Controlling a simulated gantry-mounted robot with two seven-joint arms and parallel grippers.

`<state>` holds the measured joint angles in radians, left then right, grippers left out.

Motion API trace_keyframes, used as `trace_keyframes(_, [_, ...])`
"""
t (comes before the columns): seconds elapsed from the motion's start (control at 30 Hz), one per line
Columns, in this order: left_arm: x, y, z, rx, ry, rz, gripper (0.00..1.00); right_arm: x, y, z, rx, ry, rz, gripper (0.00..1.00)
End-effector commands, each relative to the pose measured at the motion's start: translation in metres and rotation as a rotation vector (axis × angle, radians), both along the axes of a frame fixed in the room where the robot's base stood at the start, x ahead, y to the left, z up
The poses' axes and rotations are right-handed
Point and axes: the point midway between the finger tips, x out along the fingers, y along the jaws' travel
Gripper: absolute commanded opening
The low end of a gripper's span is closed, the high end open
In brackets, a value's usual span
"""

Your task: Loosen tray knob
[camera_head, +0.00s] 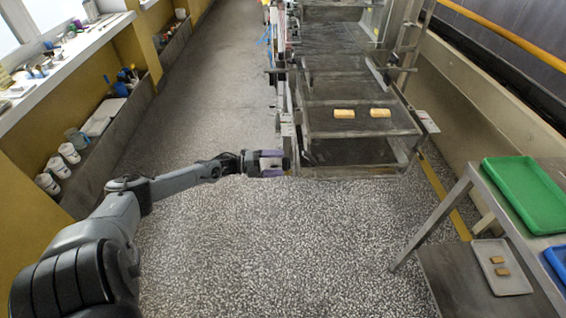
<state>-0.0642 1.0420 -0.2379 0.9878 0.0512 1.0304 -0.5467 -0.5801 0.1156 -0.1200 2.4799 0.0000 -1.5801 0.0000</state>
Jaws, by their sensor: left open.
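The enrober machine (350,120) stands at the upper middle, with a dark mesh deck and a lower tray (350,152) at its near end. My left arm reaches in from the lower left. My left gripper (284,163) is level, at the left side of the machine's near end, beside the lower tray. It is open. I cannot make out the tray knob; it is small or hidden by the gripper. I cannot tell whether the gripper touches anything. My right gripper is out of view.
A steel cart at the right holds a green tray (527,194), a blue tray (556,262) and, lower down, a grey tray (502,268). A cluttered ledge (62,78) runs along the left wall. The speckled floor (270,250) is clear.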

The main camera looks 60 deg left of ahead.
Motion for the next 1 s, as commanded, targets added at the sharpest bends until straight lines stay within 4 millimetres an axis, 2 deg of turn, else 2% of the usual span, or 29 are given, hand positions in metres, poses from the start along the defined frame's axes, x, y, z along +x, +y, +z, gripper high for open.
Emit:
trace_keyframes(0.2, [-0.035,0.019,0.001,0.0,0.004,0.003,0.94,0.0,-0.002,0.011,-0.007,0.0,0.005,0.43])
trace_keyframes(0.4, [-0.057,0.031,0.001,0.0,0.001,0.002,0.94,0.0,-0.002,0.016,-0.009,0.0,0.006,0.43])
trace_keyframes(0.6, [-0.067,0.036,0.0,0.0,0.0,0.001,0.94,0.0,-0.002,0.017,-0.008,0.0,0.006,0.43])
trace_keyframes(1.0, [-0.067,0.036,0.0,0.0,0.0,0.001,0.94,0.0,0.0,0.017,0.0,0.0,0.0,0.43])
